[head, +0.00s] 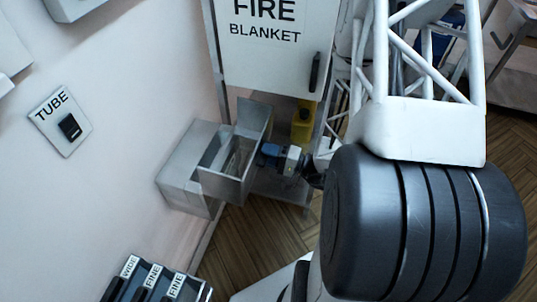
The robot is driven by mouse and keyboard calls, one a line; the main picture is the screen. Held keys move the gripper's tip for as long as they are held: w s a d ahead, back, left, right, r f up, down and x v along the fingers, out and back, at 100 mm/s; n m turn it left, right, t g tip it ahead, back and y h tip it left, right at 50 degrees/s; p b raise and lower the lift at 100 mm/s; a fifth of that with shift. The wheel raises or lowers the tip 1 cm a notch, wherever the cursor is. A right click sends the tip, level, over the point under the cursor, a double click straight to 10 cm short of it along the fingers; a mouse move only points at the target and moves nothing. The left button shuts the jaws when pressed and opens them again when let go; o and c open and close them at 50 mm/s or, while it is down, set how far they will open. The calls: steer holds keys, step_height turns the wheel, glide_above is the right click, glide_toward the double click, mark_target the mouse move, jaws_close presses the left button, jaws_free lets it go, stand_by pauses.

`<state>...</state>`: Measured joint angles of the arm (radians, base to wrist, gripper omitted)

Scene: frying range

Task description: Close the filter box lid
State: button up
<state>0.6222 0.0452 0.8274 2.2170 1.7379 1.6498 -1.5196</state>
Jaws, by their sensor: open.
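The filter box (222,186) is a grey metal box at the left wall, left of the picture's middle. Its top is open and I see into its inside. A flat grey panel, which looks like its lid (254,117), stands raised at the box's far edge. My gripper (264,154), with blue and white parts, is at the right side of the box, near the lid's lower edge. It is open and holds nothing that I can see. The fingers are small and dark here, and I cannot tell whether they touch the box.
A white cabinet door marked FIRE BLANKET (275,50) is behind the box. A yellow container (303,121) stands under it. A TUBE plate (60,120) is on the left wall. Labelled holders (150,278) are at the bottom left. Wooden floor (255,245) shows below the box.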

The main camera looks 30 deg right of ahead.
jaws_close()
